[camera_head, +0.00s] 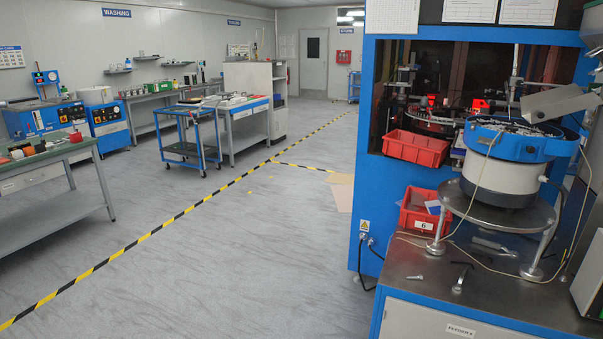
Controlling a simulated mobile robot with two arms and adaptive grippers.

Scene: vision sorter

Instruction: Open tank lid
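No clearly recognisable tank lid shows. At the far left, under the WASHING sign (116,12), stand blue and white machines; one blue-fronted unit (109,124) has a white rounded vessel (95,95) on top. I cannot tell whether this vessel is the tank or whether it has a lid. Another blue unit (45,119) stands to its left. Neither of my grippers is in view.
A workbench (50,205) is at the left and a blue cart (190,145) at mid-distance. A large blue sorting machine (390,215) and feeder table (400,266) block the right. Grey floor (240,255) lies open between, crossed by yellow-black tape (160,227).

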